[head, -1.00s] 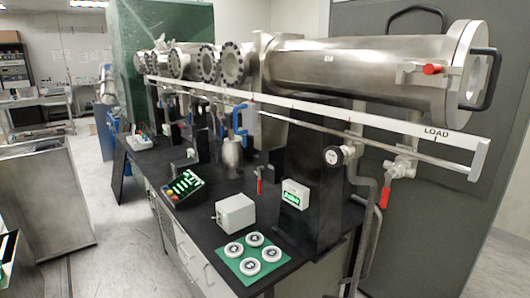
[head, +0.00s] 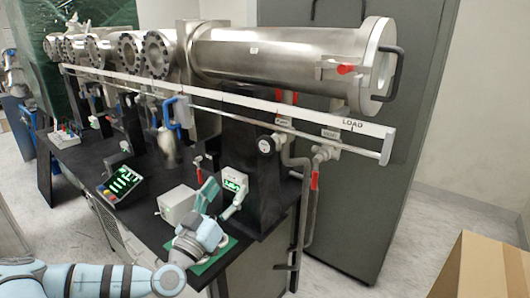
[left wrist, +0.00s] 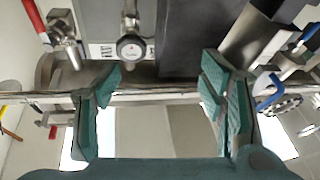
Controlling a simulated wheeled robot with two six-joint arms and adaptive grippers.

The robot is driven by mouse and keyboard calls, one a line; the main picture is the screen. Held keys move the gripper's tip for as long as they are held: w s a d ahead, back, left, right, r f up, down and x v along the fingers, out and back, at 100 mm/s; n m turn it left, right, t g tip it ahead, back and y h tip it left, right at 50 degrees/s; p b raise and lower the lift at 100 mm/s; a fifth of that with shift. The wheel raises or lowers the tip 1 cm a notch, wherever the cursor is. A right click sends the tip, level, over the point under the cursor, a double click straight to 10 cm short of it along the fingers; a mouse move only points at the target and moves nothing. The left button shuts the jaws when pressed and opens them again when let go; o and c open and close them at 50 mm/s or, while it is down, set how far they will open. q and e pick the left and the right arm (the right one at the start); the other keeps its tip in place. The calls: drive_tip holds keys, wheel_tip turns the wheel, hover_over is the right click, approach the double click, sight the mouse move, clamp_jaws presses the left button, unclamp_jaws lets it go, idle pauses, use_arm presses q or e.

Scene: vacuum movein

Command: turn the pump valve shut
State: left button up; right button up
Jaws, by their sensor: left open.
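I cannot read which is the pump valve. My left gripper (head: 222,196) is open and empty, above the bench front near the small display, to the left of and lower than the right lever. In the left wrist view, the open teal fingers (left wrist: 160,85) frame the rail. A red lever (left wrist: 37,20) shows at upper left, outside the fingers. My right gripper is not in view.
A round gauge (head: 266,145) hangs beside the pipes. A grey box (head: 176,204) and a control panel (head: 120,182) stand on the black bench (head: 140,226). A green mat (head: 226,246) lies partly under my arm. A cardboard box (head: 480,268) is at lower right.

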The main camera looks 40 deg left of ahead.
sight(264, 146)
use_arm(q)
drive_tip(key=w+r+h, duration=0.1)
drive_tip(key=w+r, duration=0.1)
drive_tip(key=w, duration=0.2)
drive_tip(key=w+d+r, duration=0.1)
drive_tip(key=w+r, duration=0.2)
drive_tip(key=w, duration=0.1)
drive_tip(key=w+r+t+h+p, duration=0.1)
drive_tip(key=w+r, duration=0.2)
drive_tip(key=w, duration=0.2)
drive_tip(key=shift+d+r+m+h, duration=0.2)
drive_tip(key=shift+m+h, duration=0.1)
drive_tip(key=shift+m, duration=0.1)
drive_tip(key=shift+w, duration=0.35)
drive_tip(key=shift+w+d+f, duration=0.1)
drive_tip(key=shift+f, duration=0.15)
drive_tip(key=c, duration=1.2)
